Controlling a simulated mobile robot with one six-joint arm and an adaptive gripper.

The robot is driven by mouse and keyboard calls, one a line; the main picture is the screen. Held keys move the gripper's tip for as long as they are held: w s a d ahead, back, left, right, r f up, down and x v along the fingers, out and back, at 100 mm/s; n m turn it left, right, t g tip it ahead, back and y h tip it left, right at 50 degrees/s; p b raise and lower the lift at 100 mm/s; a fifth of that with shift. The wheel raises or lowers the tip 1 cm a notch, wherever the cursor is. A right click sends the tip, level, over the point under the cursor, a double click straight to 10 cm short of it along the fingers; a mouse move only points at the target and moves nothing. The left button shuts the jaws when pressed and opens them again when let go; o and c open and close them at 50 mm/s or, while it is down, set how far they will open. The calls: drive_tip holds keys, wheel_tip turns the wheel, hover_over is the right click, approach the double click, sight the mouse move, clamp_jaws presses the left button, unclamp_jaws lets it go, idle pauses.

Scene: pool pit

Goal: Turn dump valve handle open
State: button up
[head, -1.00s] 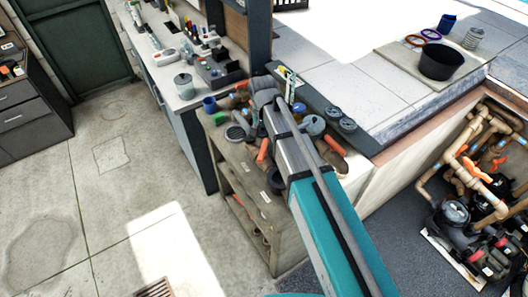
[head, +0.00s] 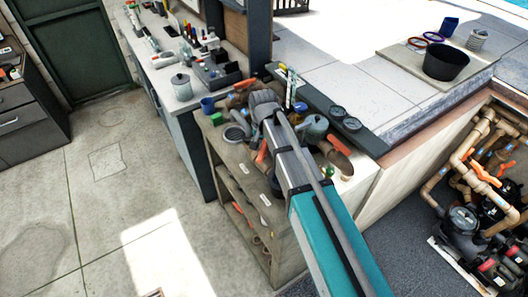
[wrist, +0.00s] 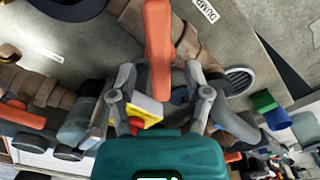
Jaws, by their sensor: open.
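The orange dump valve handle (wrist: 158,50) runs top to bottom in the upper middle of the wrist view, over a brown pipe fitting (wrist: 192,42). A label reading DUMP (wrist: 206,10) sits beside it. My gripper (wrist: 160,82) is open, with one finger on each side of the handle's lower end in the picture. I cannot tell whether either finger touches it. In the head view, an orange handle (head: 262,152) shows just left of my arm on the bench top, and my wrist hides much of the pipework there.
Another orange handle (wrist: 22,114) is at the wrist view's left. Green (wrist: 262,101) and blue (wrist: 277,119) blocks lie at its right. In the head view, gauges (head: 352,124) stand right of my arm, and a black pot (head: 445,62) is on the ledge. Floor at left is clear.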

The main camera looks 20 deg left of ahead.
drive_tip(key=shift+f+b, duration=0.45)
drive_tip(key=shift+f, duration=0.25)
